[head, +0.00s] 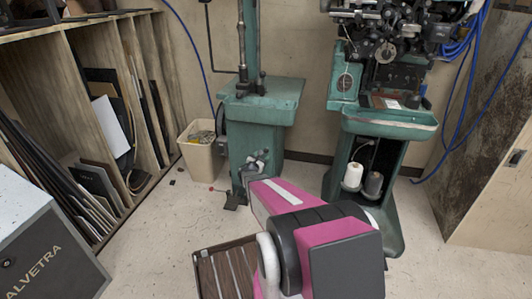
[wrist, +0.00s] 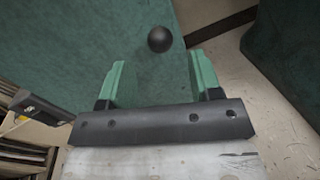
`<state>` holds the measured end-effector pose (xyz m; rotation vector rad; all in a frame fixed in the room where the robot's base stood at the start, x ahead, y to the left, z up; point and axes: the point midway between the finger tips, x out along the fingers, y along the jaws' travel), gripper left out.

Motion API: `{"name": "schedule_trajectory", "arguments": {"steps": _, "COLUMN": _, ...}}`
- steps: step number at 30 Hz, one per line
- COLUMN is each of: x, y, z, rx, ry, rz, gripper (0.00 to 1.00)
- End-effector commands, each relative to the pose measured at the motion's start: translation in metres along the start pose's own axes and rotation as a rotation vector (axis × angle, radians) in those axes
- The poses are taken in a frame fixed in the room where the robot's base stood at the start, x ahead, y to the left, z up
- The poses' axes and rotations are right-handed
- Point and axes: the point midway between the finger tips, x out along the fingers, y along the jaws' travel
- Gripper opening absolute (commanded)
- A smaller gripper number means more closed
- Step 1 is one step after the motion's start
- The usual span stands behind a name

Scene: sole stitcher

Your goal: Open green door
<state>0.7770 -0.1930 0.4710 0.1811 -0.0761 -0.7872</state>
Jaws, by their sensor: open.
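The green door appears in the wrist view as a flat green panel (wrist: 75,50) with a round black knob (wrist: 159,39). The knob lies ahead of my gripper (wrist: 157,60), roughly centred between its two green fingers. The fingers are apart with nothing between them, and I cannot tell how far the knob is from them. In the head view, my gripper (head: 257,162) is at the front of the left green machine's pedestal (head: 262,136). The knob is hidden there, and I see no clear gap at the door's edge.
A beige waste bin (head: 202,160) stands left of the pedestal. A second green machine (head: 343,157) with white and grey thread cones stands to the right. Wooden shelving with panels (head: 88,60) fills the left side. A grey cabinet (head: 45,255) is at lower left.

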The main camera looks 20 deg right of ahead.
Motion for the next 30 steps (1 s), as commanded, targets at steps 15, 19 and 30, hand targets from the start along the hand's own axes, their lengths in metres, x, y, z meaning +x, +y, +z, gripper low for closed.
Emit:
{"name": "schedule_trajectory", "arguments": {"steps": 15, "x": 0.064, "y": 0.000, "z": 0.000, "rx": 0.001, "ry": 0.001, "rz": 0.000, "gripper": 0.58}}
{"name": "schedule_trajectory", "arguments": {"steps": 19, "x": 0.064, "y": 0.000, "z": 0.000, "rx": 0.001, "ry": 0.001, "rz": 0.000, "gripper": 0.58}}
{"name": "schedule_trajectory", "arguments": {"steps": 30, "x": 0.063, "y": 0.000, "z": 0.000, "rx": 0.002, "ry": 0.000, "rz": -0.002, "gripper": 0.00}}
